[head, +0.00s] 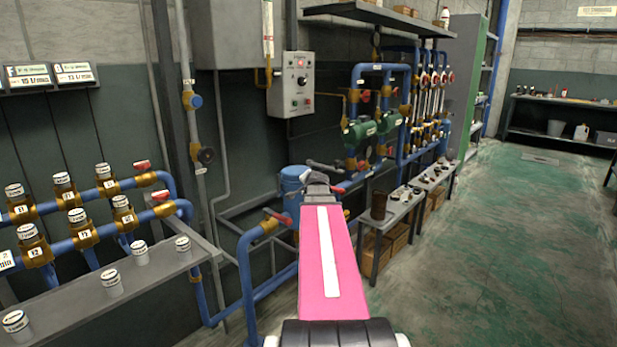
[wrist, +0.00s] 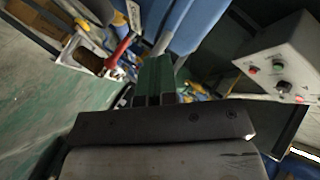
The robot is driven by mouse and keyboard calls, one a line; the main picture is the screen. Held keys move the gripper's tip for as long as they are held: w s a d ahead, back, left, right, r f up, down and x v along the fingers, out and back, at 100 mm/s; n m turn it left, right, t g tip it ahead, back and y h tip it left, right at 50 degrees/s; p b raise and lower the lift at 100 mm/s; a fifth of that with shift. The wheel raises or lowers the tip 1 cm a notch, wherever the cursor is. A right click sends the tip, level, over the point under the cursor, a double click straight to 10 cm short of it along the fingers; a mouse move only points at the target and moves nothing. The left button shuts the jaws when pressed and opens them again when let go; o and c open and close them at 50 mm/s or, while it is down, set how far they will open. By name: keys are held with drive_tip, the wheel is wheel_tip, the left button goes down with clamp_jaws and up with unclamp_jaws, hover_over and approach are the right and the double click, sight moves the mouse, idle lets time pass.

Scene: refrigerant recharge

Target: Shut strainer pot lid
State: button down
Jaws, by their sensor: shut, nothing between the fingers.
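The blue strainer pot (head: 291,188) stands on the blue pipework near the middle of the head view. Its blue top (head: 294,172) shows just left of my gripper (head: 318,181); I cannot tell from here how far the lid is open. My gripper hides the pot's right side. In the wrist view large blue surfaces (wrist: 197,25) fill the top, just beyond my gripper (wrist: 157,72); which is lid and which is pot I cannot tell. The fingers are together and empty. Whether they touch the blue part is unclear.
A red valve handle (wrist: 121,48) lies close to the fingers in the wrist view. A grey control box (head: 292,84) hangs on the wall behind. A low bench (head: 393,219) stands right of the arm. Green floor (head: 490,255) is clear further right.

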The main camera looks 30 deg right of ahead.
drive_tip(key=shift+f, duration=0.6)
drive_tip(key=shift+f, duration=0.1)
